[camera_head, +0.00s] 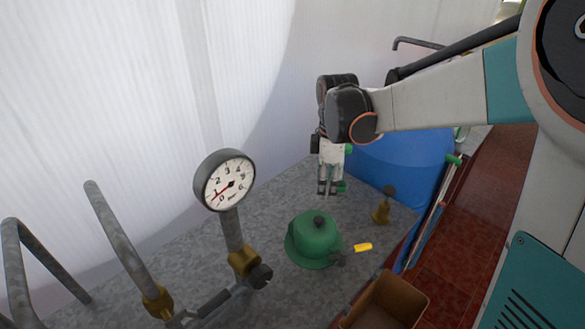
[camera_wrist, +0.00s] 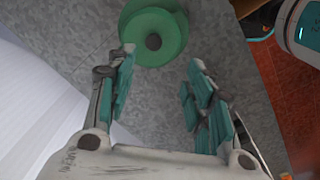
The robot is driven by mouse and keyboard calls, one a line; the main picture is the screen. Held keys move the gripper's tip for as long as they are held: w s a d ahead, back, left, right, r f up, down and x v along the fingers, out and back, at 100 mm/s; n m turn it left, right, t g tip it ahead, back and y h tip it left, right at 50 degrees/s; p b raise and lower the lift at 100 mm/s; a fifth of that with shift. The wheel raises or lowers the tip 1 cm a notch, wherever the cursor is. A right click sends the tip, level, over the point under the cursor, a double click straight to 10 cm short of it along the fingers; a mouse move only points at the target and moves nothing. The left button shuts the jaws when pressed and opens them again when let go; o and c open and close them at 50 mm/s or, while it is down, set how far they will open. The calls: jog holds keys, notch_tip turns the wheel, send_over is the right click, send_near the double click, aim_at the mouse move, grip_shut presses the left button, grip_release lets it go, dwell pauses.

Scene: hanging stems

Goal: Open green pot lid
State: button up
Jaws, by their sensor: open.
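The green pot (camera_head: 310,240) stands upright on the grey speckled counter in the head view, its lid on and a dark round knob (camera_head: 319,221) on top. In the wrist view the green lid (camera_wrist: 172,48) is at the top centre, with its knob (camera_wrist: 153,41) facing me. My gripper (camera_head: 330,190) points down above the counter, behind the pot in the head view. In the wrist view my gripper (camera_wrist: 161,58) is open and empty, its two fingers apart, and the lid lies beyond the tips. It does not appear to touch the lid.
A pressure gauge (camera_head: 224,180) on pipes stands left of the pot. A yellow-tipped piece (camera_head: 362,247) and a brass fitting (camera_head: 382,212) are to its right. A blue container (camera_head: 405,165) is behind, a brown box (camera_head: 390,302) in front. The counter's edge runs along the right.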

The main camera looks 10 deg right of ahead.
aim_at(319, 219)
jog(key=shift+n, duration=0.5)
jog(key=f+b, duration=0.1)
jog(key=f, duration=0.4)
jog(key=w+f+b, duration=0.1)
jog(key=f, duration=0.3)
jog(key=w+f+b, duration=0.1)
jog(key=f, duration=0.4)
jog(key=shift+a+f, duration=0.3)
jog(key=shift+c, duration=0.6)
grip_shut()
